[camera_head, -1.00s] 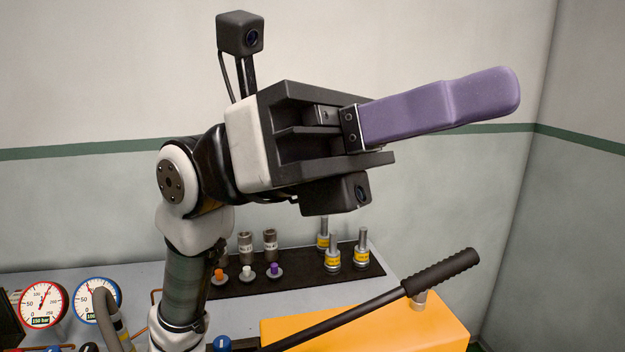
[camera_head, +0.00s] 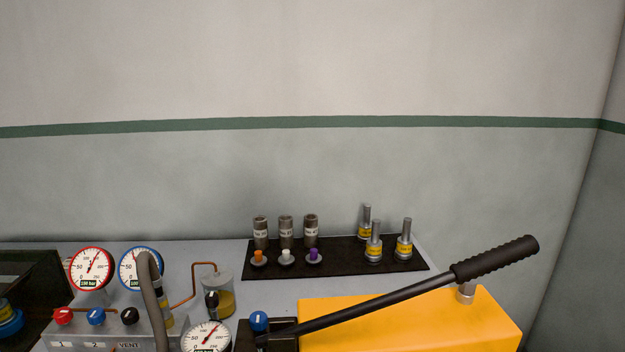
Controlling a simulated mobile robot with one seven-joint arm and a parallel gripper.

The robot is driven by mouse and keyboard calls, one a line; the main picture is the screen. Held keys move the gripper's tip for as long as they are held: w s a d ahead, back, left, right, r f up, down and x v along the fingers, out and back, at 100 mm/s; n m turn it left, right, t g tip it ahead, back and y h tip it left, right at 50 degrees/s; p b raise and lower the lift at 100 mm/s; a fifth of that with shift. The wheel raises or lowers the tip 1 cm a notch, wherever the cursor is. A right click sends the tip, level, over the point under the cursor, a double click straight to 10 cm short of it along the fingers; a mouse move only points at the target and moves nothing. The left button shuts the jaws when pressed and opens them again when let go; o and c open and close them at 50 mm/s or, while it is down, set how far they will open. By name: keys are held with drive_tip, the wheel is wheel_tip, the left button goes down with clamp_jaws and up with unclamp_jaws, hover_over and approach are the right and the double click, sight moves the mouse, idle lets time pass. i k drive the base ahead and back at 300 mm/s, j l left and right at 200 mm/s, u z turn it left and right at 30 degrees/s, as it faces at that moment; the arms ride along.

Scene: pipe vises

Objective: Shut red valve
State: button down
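The red valve (camera_head: 62,316) is a small red knob on the grey manifold block (camera_head: 110,335) at the lower left. It stands leftmost in a row with a blue valve (camera_head: 96,316) and a black valve (camera_head: 130,315). Whether the red valve is open or shut cannot be told at this size. A gauge with a red rim (camera_head: 91,268) stands behind it, its needle pointing up and right. My gripper is not in view now.
A grey hose (camera_head: 152,300) rises just right of the black valve. A black lever (camera_head: 400,292) slants over a yellow-orange box (camera_head: 400,325). A dark mat (camera_head: 340,270) with several fittings lies at the back. A blue-rimmed gauge (camera_head: 135,262) stands beside the hose.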

sight(64, 314)
drive_tip(key=u, duration=1.25)
drive_tip(key=k+j+z, duration=0.15)
drive_tip(key=z, duration=0.35)
drive_tip(key=k+j+z, duration=0.15)
drive_tip(key=j+z, duration=0.15)
drive_tip(key=z, duration=0.15)
drive_tip(key=i, duration=1)
